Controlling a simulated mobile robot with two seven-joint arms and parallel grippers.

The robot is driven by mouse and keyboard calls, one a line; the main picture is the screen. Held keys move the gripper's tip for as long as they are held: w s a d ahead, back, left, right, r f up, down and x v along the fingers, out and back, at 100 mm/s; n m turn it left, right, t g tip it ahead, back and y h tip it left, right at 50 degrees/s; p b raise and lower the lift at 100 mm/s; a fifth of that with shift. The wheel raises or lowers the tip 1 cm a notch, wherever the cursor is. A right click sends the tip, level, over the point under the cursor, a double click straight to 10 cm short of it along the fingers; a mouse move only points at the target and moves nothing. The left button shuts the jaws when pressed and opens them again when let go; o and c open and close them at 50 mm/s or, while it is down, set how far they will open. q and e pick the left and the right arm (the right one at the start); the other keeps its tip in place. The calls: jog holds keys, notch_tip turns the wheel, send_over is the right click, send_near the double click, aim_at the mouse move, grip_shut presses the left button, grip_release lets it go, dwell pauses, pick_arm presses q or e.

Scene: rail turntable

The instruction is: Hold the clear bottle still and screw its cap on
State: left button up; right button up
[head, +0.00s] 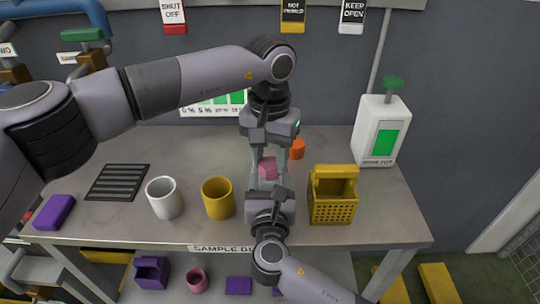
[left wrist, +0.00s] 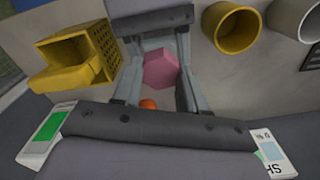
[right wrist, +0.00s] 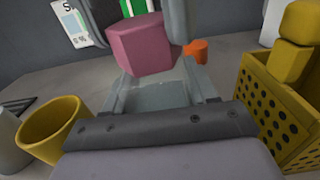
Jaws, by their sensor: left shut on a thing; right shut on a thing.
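A pink faceted cap (head: 267,169) is between the fingers of my left gripper (head: 267,160), which reaches in from the back of the bench and is shut on it. The cap also shows in the left wrist view (left wrist: 160,70) and the right wrist view (right wrist: 140,45). My right gripper (head: 268,186) reaches in from the front and is shut on the clear bottle (right wrist: 155,96), below the cap. The bottle is see-through and faint, mostly hidden by fingers in the head view. Whether cap and bottle touch cannot be told.
A yellow cup (head: 217,199) and a white cup (head: 164,198) stand left of the grippers. A yellow perforated basket (head: 332,203) stands close on the right. A small orange object (head: 297,149) is behind. A white dispenser (head: 378,131) stands at the back right. A dark slotted mat (head: 118,182) lies left.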

pick_arm(q)
jog(key=shift+m, duration=0.9)
jog(key=o, duration=1.3)
jog(key=shift+o, duration=0.2)
jog(key=shift+r, duration=2.05)
